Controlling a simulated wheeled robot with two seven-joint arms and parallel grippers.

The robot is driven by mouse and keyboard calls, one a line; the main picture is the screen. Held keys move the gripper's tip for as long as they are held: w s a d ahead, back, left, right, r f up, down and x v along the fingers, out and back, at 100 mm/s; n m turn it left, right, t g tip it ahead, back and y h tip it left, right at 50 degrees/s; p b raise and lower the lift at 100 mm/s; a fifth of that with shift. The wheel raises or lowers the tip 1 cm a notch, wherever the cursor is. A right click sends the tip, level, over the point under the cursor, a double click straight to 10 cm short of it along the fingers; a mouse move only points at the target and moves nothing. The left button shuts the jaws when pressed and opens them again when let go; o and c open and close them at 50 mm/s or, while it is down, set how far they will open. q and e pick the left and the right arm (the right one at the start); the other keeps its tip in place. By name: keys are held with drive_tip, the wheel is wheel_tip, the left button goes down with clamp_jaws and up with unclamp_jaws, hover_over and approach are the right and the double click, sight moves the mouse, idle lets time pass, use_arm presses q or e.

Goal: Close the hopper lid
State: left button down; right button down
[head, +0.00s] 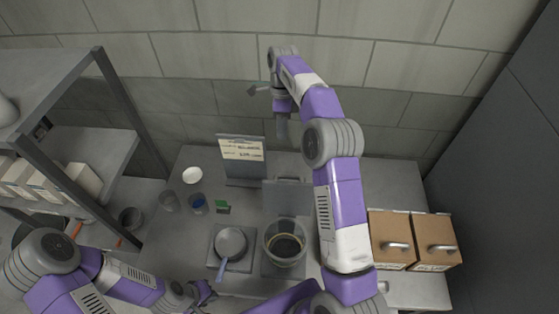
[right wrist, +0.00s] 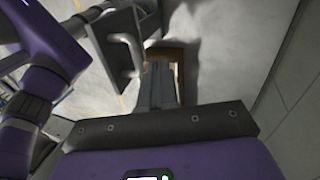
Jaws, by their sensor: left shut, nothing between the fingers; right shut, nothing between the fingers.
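The hopper (head: 285,259) is a round, clear-walled container with dark contents, standing on the counter in the middle of the head view. Its grey lid (head: 287,203) stands upright behind it, open, with a handle at its top edge. In the right wrist view a grey panel with a pale handle, seemingly the lid (right wrist: 112,30), is at the upper left. My right gripper (head: 282,138) is shut and empty, pointing down behind and above the lid, apart from it. Its closed fingers show in the right wrist view (right wrist: 160,88). My left gripper (head: 203,292) is shut at the bottom, left of the hopper.
A pan (head: 230,242) with a blue handle sits left of the hopper. A sign board (head: 242,162) stands behind it. Cups and a white bowl (head: 192,175) are farther left. Wooden drawers (head: 391,240) stand right. A shelf rack (head: 75,90) is at far left.

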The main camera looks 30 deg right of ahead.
use_arm(q)
drive_tip(key=shift+w+f, duration=0.1)
drive_tip(key=shift+w, duration=0.2)
use_arm(e)
drive_tip(key=s+a+f, duration=0.3)
drive_tip(key=s+f, duration=0.2)
drive_tip(key=f, duration=0.3)
drive_tip(key=shift+s, duration=0.1)
use_arm(q)
drive_tip(key=shift+f, duration=0.1)
use_arm(e)
drive_tip(key=shift+a, duration=0.1)
